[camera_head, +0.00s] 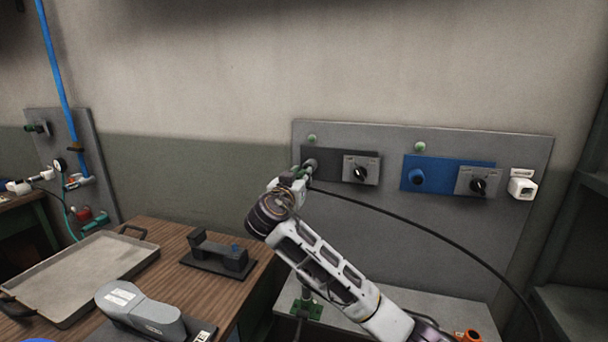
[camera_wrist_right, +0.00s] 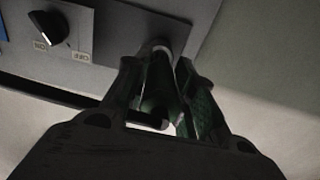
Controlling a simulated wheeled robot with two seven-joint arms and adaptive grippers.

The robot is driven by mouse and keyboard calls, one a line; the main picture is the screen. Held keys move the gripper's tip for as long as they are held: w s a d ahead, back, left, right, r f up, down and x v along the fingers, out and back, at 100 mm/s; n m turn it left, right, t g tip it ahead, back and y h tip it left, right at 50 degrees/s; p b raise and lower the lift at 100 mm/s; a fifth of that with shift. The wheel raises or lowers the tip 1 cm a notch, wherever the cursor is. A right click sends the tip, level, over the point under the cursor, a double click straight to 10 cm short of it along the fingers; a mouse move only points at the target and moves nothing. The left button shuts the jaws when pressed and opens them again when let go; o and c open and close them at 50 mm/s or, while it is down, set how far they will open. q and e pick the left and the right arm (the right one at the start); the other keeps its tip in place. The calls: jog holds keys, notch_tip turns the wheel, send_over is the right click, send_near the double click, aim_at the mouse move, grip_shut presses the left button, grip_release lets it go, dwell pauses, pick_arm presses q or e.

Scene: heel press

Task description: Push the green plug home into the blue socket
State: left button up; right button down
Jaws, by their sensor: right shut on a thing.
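The blue socket (camera_head: 416,177) is on a blue plate (camera_head: 441,164) on the wall panel, and nothing is in it. My right gripper (camera_head: 301,172) is at the left end of the panel, in front of a grey socket (camera_head: 311,165) on a dark plate, away from the blue socket. In the right wrist view its fingers (camera_wrist_right: 163,90) are shut on the green plug (camera_wrist_right: 155,93), which lines up with the grey socket (camera_wrist_right: 157,48). Whether the plug tip is inside that socket is hard to tell. My left gripper is out of view.
A black cable (camera_head: 428,232) sags from the gripper to the lower right. Rotary switches (camera_head: 361,171) (camera_head: 478,185) and a white box (camera_head: 522,187) are on the panel. A tray (camera_head: 84,268) and a black stand (camera_head: 216,262) are on the wooden table at left.

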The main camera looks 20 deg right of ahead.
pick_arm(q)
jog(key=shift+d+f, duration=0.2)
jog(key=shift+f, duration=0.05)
pick_arm(e)
jog(key=shift+v, duration=1.2)
jog(key=shift+s+b, duration=0.15)
jog(key=shift+b, duration=0.15)
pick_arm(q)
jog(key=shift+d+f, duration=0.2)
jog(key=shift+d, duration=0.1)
pick_arm(e)
jog(key=shift+s+a, duration=0.4)
jog(key=shift+s, duration=0.1)
